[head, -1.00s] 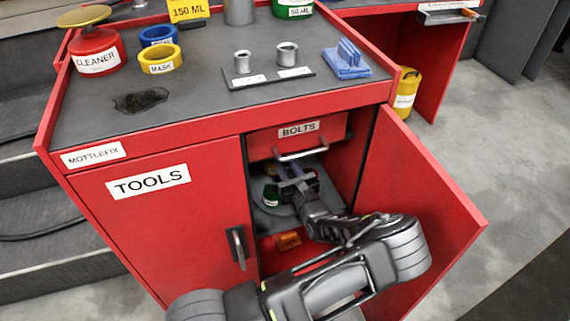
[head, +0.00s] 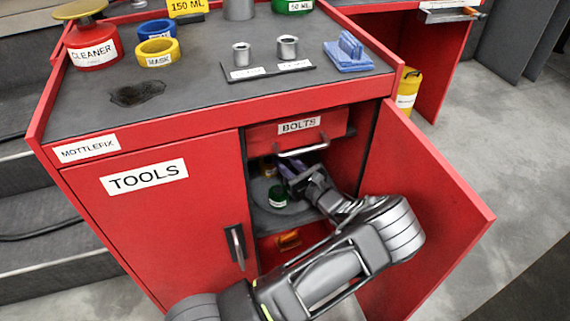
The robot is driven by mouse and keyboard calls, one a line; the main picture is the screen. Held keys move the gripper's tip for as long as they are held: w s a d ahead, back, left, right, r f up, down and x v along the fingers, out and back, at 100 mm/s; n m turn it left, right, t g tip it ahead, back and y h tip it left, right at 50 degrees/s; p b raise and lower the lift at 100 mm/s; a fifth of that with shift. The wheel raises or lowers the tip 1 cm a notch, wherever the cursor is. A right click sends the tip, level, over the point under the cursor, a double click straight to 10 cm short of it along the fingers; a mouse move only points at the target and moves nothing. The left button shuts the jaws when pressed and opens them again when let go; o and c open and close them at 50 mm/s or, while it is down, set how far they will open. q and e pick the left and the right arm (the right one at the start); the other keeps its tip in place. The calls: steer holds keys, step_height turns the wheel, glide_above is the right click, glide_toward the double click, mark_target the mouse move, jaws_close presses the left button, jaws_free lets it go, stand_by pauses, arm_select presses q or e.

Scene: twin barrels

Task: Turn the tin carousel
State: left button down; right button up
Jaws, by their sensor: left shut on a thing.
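The tin carousel (head: 300,209) is a grey round turntable inside the open right-hand compartment of the red cabinet. My left gripper (head: 287,170) reaches in from the front right, below the drawer, and is shut at the rear of the carousel. What its fingers hold is dark and mostly hidden; it seems to be part of the carousel or something on it. My wrist and forearm cover the carousel's right side. My right gripper is not in view.
The BOLTS drawer (head: 298,128) and its handle hang just above my gripper. The open red door (head: 423,210) stands right of my arm. The TOOLS door (head: 155,215) is closed at left. An orange object (head: 288,240) lies beneath the carousel.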

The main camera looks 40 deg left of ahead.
arm_select(q)
steer(key=c, duration=1.1)
jaws_free()
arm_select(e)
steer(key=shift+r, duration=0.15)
